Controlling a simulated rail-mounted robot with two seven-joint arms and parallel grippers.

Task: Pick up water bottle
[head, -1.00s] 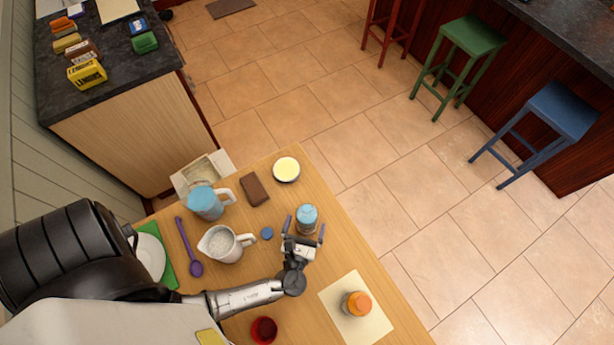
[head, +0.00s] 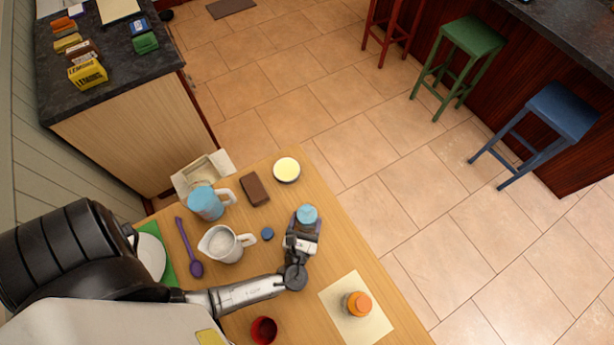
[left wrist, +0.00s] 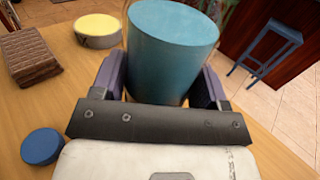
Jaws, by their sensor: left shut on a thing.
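The water bottle (head: 307,214), with a light blue top, stands near the right edge of the wooden table. In the left wrist view its blue cap (left wrist: 172,40) fills the space between the fingers. My left gripper (head: 304,224) is shut on the bottle, one purple-grey finger on each side. It also shows in the left wrist view (left wrist: 163,82). The bottle's lower part is mostly hidden by the gripper. My right gripper is not in view.
A blue disc (head: 267,233), a white pitcher (head: 222,245) and a brown block (head: 255,189) are left of the bottle. A yellow-topped bowl (head: 286,170) is behind it. An orange-capped bottle (head: 358,304) stands on a cream mat (head: 338,291) in front.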

